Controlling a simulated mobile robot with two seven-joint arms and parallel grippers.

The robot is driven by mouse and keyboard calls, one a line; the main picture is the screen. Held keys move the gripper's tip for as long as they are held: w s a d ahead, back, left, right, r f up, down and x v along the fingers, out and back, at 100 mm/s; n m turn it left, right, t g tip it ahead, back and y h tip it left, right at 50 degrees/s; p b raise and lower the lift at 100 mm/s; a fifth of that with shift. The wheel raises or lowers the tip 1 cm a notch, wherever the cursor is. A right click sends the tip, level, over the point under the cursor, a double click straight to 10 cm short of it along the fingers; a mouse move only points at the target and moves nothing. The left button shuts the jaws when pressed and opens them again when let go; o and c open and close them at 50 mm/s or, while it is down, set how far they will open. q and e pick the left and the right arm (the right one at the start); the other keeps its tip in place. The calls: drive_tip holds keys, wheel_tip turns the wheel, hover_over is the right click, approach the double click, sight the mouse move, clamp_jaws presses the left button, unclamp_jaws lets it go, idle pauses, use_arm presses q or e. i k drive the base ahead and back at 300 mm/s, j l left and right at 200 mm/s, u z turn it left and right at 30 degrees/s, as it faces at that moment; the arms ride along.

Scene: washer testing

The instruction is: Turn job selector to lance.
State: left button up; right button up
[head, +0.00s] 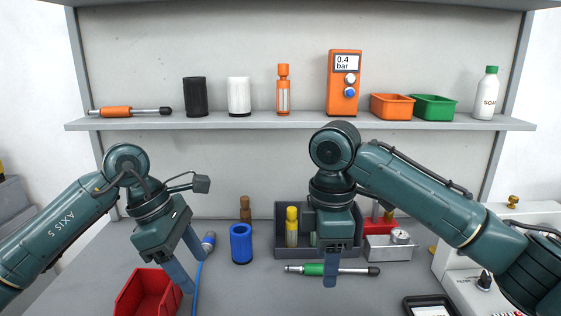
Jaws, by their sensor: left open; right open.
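A black knob (484,281) stands on the white machine (450,262) at the lower right of the head view; it looks like the job selector. Small print beside it is too small to read surely. My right gripper (331,272) points down in the middle, over the green-handled lance (300,269), well left of the knob. It is open, seen nearly edge-on, and I cannot tell its gap to the lance.
A grey tray (282,210) holding a yellow-capped bottle (292,226) stands behind my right gripper. A metal box with a dial (399,236) and a blue cup (241,243) stand nearby. A dark-framed tablet (430,306) lies left of the machine. A shelf (220,123) runs above.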

sight(486, 279)
drive_tip(key=k, duration=0.9)
